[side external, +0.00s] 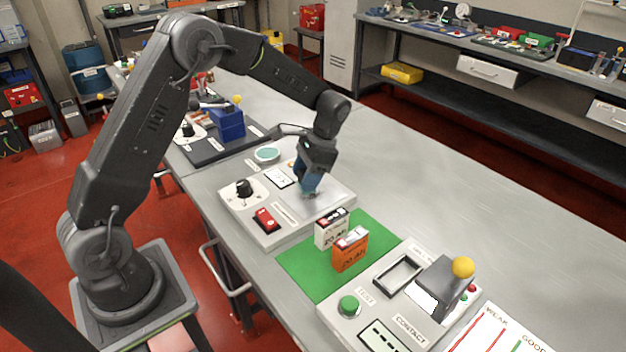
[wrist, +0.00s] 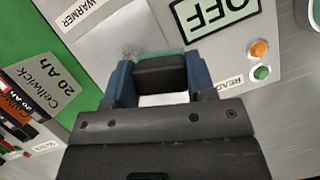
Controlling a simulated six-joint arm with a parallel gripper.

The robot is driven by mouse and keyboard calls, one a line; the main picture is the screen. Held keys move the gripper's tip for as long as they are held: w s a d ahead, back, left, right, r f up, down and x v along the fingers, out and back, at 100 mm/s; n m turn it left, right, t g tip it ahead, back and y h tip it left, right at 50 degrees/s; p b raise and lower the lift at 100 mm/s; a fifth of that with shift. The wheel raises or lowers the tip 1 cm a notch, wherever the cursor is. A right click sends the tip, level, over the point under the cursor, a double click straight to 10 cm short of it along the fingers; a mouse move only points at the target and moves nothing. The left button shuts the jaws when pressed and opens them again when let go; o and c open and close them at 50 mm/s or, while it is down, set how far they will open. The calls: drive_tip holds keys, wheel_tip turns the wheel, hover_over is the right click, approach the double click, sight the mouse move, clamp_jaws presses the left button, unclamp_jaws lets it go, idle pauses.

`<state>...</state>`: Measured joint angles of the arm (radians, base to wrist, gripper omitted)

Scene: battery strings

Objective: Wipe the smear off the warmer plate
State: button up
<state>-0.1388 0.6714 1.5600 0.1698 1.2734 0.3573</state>
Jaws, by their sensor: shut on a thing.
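My gripper (side external: 311,188) is low over the warmer plate (side external: 331,198). In the wrist view its blue fingers (wrist: 160,82) are shut on a dark block with a teal underside, the wiper (wrist: 160,70). The wiper is at the warmer plate (wrist: 122,32); I cannot tell whether it touches. A faint greyish smear (wrist: 127,52) shows on the plate beside the wiper in the wrist view. The gripper hides part of the plate.
The warmer has a knob (side external: 243,188), a red switch (side external: 265,220) and a display reading OFF (wrist: 215,14). White (side external: 331,229) and orange (side external: 350,250) batteries stand on the green mat (side external: 300,270) close in front.

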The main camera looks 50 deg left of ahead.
drive_tip(key=shift+d, duration=3.4)
drive_tip(key=shift+s+d, duration=0.1)
drive_tip(key=shift+s, duration=0.45)
drive_tip(key=shift+w+a, duration=0.1)
drive_tip(key=shift+a, duration=3.55)
drive_tip(key=shift+d, duration=3.5)
drive_tip(key=shift+d+r, duration=0.15)
wheel_tip(320, 180, up, 8)
